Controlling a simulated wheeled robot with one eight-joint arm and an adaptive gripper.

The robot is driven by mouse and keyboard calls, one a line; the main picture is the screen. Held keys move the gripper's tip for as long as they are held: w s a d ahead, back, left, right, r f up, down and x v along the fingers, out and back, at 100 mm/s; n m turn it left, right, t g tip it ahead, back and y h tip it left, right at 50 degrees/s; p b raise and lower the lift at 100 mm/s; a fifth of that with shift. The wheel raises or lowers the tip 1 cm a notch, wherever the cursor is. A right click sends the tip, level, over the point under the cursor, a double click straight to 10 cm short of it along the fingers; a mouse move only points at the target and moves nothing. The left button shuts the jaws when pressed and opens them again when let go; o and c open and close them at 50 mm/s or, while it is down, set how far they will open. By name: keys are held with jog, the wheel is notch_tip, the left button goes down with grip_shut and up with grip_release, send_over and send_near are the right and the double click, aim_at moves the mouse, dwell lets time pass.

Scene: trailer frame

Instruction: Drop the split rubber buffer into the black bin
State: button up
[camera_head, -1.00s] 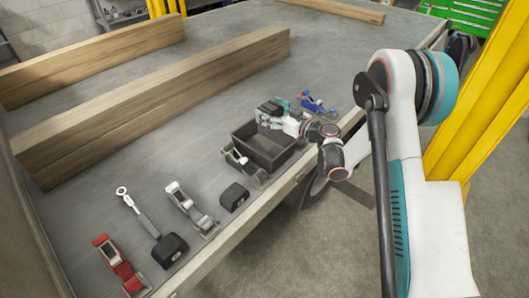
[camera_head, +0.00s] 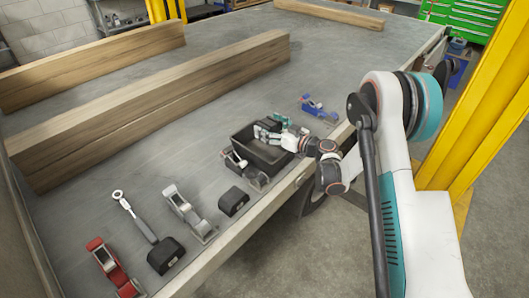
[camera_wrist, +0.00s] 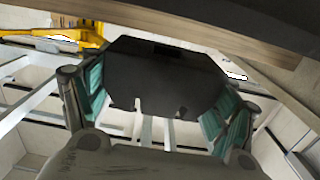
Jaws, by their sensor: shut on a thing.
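The black bin (camera_head: 268,158) stands on the trailer bed near its right edge, with its top open. My gripper (camera_head: 266,131) is over the far part of the bin. In the wrist view my gripper (camera_wrist: 158,112) has its teal finger pads on both sides of a dark, flat-faced block, the split rubber buffer (camera_wrist: 160,72). The block's near edge has notches. In the head view the held buffer is small and hard to tell from the fingers and the dark bin.
A black block (camera_head: 234,201), another black block (camera_head: 165,254), a silver strap ratchet (camera_head: 188,212), a wrench (camera_head: 134,215) and a red ratchet (camera_head: 113,268) lie nearer. A blue ratchet (camera_head: 318,106) lies beyond the bin. Long timber beams (camera_head: 160,105) lie left.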

jog(key=o, duration=1.3)
jog(key=v, duration=1.2)
jog(key=shift+r, duration=0.15)
